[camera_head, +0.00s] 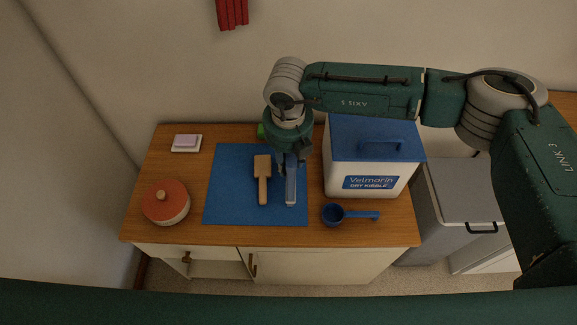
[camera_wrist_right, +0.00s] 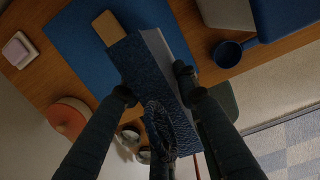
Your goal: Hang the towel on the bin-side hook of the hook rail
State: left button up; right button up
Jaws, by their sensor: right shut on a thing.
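A blue folded towel (camera_head: 291,190) with a pale edge is pinched in my right gripper (camera_head: 290,163) over the blue mat, just right of a wooden brush. The towel (camera_wrist_right: 150,75) fills the middle of the right wrist view, between the two dark fingers of the right gripper (camera_wrist_right: 153,86). Whether it touches the mat is unclear. The grey bin (camera_head: 462,192) stands on the floor right of the cabinet. I cannot make out the hook rail. My left gripper is out of view.
The wooden cabinet top (camera_head: 210,235) holds a blue mat (camera_head: 230,185), a wooden brush (camera_head: 263,180), a red-lidded pot (camera_head: 166,202), a soap dish (camera_head: 187,143), a kibble box (camera_head: 370,160) and a blue scoop (camera_head: 335,214). A red item (camera_head: 232,13) is high on the wall.

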notch_tip(320, 180, down, 5)
jog(key=shift+r+p, duration=0.1)
jog(key=shift+p, duration=0.2)
jog(key=shift+f+b, duration=0.2)
jog(key=shift+b, duration=0.1)
jog(key=o, duration=1.2)
jog(key=shift+r, duration=0.1)
